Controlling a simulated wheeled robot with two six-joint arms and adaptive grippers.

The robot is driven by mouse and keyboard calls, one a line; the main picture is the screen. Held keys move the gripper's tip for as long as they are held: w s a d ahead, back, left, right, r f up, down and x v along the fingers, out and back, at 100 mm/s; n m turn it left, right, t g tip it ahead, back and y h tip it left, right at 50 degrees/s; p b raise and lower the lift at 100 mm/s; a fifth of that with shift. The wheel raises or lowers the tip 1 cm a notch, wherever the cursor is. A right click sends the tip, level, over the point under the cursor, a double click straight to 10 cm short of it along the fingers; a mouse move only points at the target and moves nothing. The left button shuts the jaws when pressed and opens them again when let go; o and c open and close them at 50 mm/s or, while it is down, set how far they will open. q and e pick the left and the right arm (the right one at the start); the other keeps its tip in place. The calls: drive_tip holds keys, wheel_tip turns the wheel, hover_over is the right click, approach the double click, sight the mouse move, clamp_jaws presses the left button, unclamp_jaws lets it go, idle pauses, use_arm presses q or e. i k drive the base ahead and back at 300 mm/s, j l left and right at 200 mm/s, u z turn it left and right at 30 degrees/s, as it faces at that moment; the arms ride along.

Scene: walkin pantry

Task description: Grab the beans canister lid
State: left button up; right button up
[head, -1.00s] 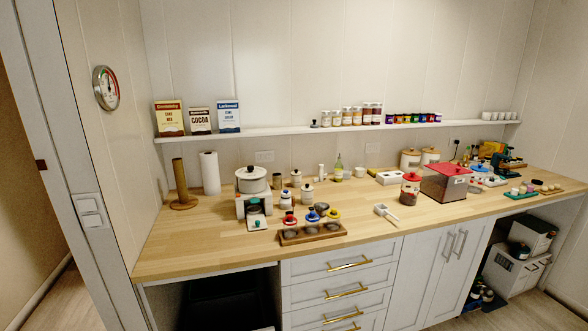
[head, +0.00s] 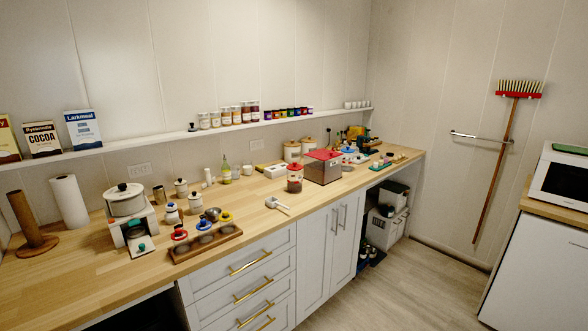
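A clear jar with dark contents (head: 294,183) stands on the counter, and its red lid (head: 294,167) is on top. Two cream canisters with wooden lids (head: 292,151) stand behind it near the wall. I cannot read any label, so which one is the beans canister is not certain. Small white lidded pots (head: 181,188) stand further left. Neither of my grippers is in the head view.
A large box with a red top (head: 323,167) stands right beside the jar. A white scoop (head: 277,204) lies in front on open counter. A wooden tray (head: 207,243) is at the front left. Clear floor (head: 400,280) lies before the cabinets.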

sight(294, 167)
drive_tip(key=u, duration=0.9)
drive_tip(key=i+l+u, duration=0.15)
drive_tip(key=l+u, duration=0.3)
drive_tip(key=l, duration=0.3)
drive_tip(key=l+u, duration=0.45)
drive_tip(key=l, duration=0.25)
drive_tip(key=l+u, duration=0.45)
drive_tip(key=l, duration=0.35)
drive_tip(key=k+l, duration=0.1)
drive_tip(key=l, duration=0.8)
drive_tip(key=k+l+u, duration=0.1)
drive_tip(key=l, duration=0.35)
drive_tip(key=k+l, duration=0.15)
drive_tip(key=l, duration=0.3)
drive_tip(key=k+l+u, duration=0.1)
drive_tip(key=l, duration=0.35)
drive_tip(key=k+l, duration=0.1)
drive_tip(key=l, duration=0.35)
drive_tip(key=k+l, duration=0.1)
drive_tip(key=l, duration=0.3)
drive_tip(key=k+l+u, duration=0.1)
drive_tip(key=l, duration=0.35)
